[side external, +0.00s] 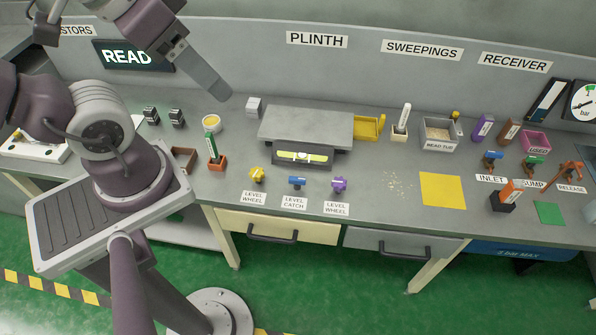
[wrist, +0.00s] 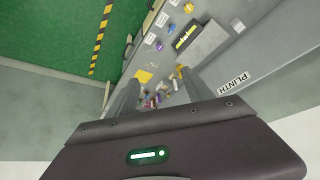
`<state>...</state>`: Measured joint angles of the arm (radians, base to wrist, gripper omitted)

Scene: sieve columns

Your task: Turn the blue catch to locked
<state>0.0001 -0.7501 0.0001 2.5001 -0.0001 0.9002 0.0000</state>
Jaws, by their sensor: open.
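The blue catch (side external: 297,183) is a small blue handle on the bench front, above a "LEVEL CATCH" label (side external: 294,203). It stands between a yellow level wheel (side external: 257,174) and a purple level wheel (side external: 339,184). How its handle stands against any locked mark is too small to tell. My gripper (side external: 222,92) is up in the air at the upper left, well above and behind the catch, touching nothing. In the wrist view my gripper's two fingers (wrist: 158,90) are apart with nothing held between them.
A grey plinth (side external: 306,125) with a yellow-green level (side external: 301,156) lies just behind the catch. An orange holder with a green item (side external: 213,150) stands to the left. A yellow sheet (side external: 443,190) lies to the right. The air above the catch is clear.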

